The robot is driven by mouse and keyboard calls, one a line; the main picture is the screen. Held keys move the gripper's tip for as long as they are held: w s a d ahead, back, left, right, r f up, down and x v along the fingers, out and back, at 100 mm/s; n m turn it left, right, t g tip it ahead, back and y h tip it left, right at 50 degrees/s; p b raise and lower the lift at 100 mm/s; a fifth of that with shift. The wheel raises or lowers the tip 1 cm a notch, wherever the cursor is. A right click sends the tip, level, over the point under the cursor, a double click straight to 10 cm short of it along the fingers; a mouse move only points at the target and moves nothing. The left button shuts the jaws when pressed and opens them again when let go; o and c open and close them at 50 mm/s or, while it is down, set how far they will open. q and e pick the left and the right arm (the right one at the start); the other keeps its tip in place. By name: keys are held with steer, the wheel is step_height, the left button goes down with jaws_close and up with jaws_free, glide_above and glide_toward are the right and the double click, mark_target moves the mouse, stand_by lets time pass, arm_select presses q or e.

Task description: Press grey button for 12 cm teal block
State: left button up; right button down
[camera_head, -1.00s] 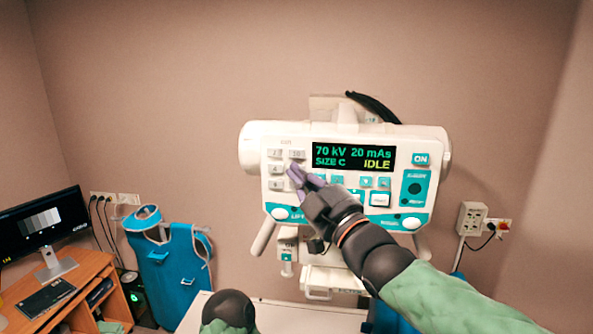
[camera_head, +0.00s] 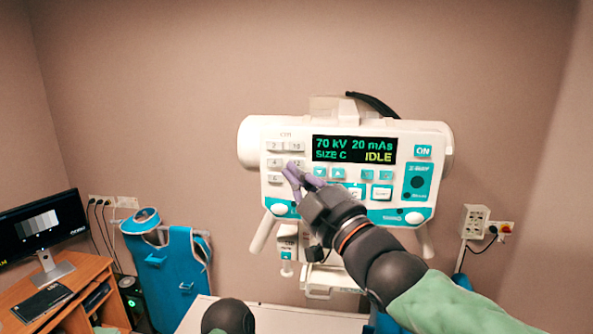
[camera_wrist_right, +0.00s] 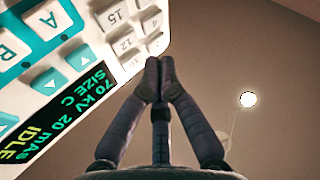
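The control panel (camera_head: 430,145) of a white machine faces me, with grey number buttons in two columns under a "cm" label. The grey 12 button (camera_head: 298,163) is in the right column, between 10 and 15; it also shows in the right wrist view (camera_wrist_right: 125,43). My right gripper (camera_head: 291,171) has its purple-grey fingertips just below the 12 button in the head view, partly covering the 15 button. In the right wrist view its fingertips (camera_wrist_right: 159,66) are together and empty. I cannot tell whether they touch the panel. My left gripper is not in view. I see no separate teal block.
The display (camera_head: 354,150) reads 70 kV, 20 mAs, SIZE C, IDLE. Teal arrow buttons (camera_head: 338,174) and an ON button (camera_head: 423,151) are nearby. A desk with a monitor (camera_head: 44,228) and a blue apron (camera_head: 165,260) stand at left.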

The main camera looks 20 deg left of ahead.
steer(key=s+b, duration=0.1)
steer(key=s+d+b, duration=0.1)
steer(key=s, duration=0.1)
steer(key=shift+w+a, duration=0.1)
stand_by(0.8)
